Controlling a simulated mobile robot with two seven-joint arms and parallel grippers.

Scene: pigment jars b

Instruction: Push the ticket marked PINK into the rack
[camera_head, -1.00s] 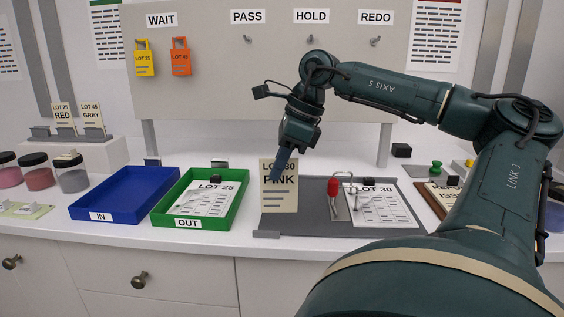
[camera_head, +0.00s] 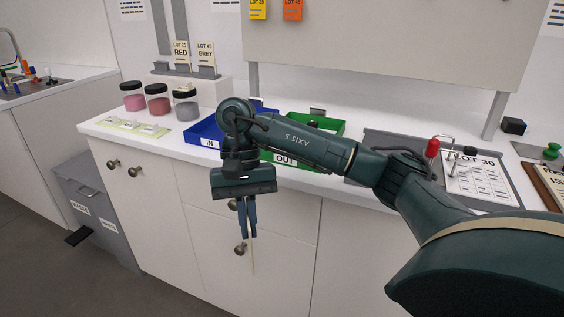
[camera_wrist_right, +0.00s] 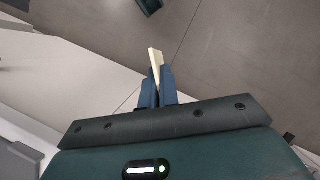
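The PINK ticket shows edge-on as a thin cream strip (camera_head: 252,258) below my right gripper (camera_head: 247,232); its lettering is not readable now. The blue fingers are shut on it, and it hangs in front of the cabinet doors. In the right wrist view the cream ticket (camera_wrist_right: 155,58) sticks out between the fingertips (camera_wrist_right: 158,75). The rack (camera_head: 207,72) is a row of grey holders on a white step behind the jars. It bears the RED ticket (camera_head: 181,53) and the GREY ticket (camera_head: 205,54); its leftmost holder is empty. My left gripper is not in view.
Jars with dark lids (camera_head: 158,103) stand in front of the step. The blue IN tray (camera_head: 203,133) and green OUT tray (camera_head: 330,127) lie partly behind my right arm. A grey bin (camera_head: 95,205) stands at the cabinet's left. The floor in front is free.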

